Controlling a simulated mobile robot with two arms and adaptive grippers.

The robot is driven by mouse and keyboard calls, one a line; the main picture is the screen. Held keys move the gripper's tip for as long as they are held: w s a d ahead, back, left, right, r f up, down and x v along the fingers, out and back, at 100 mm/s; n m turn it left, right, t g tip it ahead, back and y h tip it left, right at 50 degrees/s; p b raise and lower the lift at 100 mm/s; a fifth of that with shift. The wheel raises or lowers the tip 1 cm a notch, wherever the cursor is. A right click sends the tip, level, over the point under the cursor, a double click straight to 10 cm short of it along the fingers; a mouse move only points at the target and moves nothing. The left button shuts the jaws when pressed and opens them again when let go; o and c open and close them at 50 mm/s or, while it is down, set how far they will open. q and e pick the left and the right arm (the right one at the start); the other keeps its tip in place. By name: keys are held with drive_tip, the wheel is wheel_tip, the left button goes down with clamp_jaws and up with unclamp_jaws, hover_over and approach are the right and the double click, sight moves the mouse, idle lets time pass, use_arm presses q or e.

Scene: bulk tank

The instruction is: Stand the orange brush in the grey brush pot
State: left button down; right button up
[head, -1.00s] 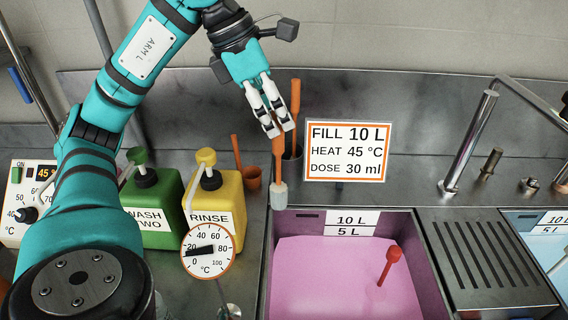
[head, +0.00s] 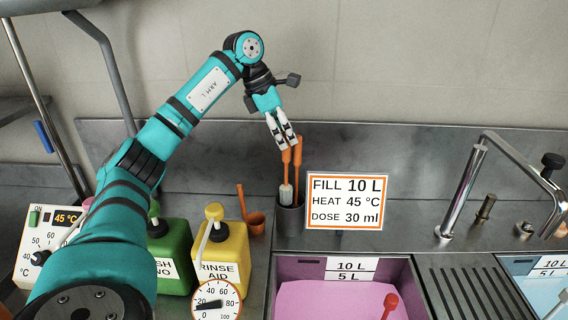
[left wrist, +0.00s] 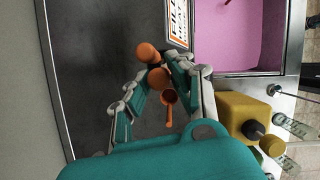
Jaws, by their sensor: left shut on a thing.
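My left gripper (head: 284,142) is shut on the upright orange brush (head: 286,165), gripping its handle near the top. The brush's pale bristle end points down and overlaps the mouth of the grey brush pot (head: 291,219) in the head view. I cannot tell how far inside the rim it is. A second orange handle (head: 297,151) rises from the pot just behind and right. In the left wrist view the held brush (left wrist: 158,77) shows end-on between the fingers, with the other handle (left wrist: 148,52) beside it. My right gripper is not in view.
The sign (head: 345,201) stands close right of the pot. An orange cup (head: 256,223) with a thin orange handle stands left. Yellow (head: 226,247) and green (head: 172,257) bottles are nearer. The pink-filled tank (head: 340,303) lies in front, and a metal back wall behind.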

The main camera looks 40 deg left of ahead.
sight(283, 158)
use_arm(q)
wheel_tip(283, 158, down, 5)
drive_tip(key=shift+s+a+f, duration=0.1)
drive_tip(key=shift+s, duration=0.05)
drive_tip(key=shift+f, duration=0.6)
wheel_tip(283, 158, down, 2)
drive_tip(key=shift+f, duration=0.2)
drive_tip(key=shift+f+p, duration=0.2)
drive_tip(key=shift+p, duration=0.35)
drive_tip(key=shift+w+a+f, duration=0.1)
drive_tip(key=shift+w+f, duration=0.1)
drive_tip(key=shift+f, duration=0.05)
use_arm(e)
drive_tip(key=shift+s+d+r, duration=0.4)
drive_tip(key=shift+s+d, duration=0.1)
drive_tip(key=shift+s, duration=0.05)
use_arm(q)
drive_tip(key=shift+f, duration=0.1)
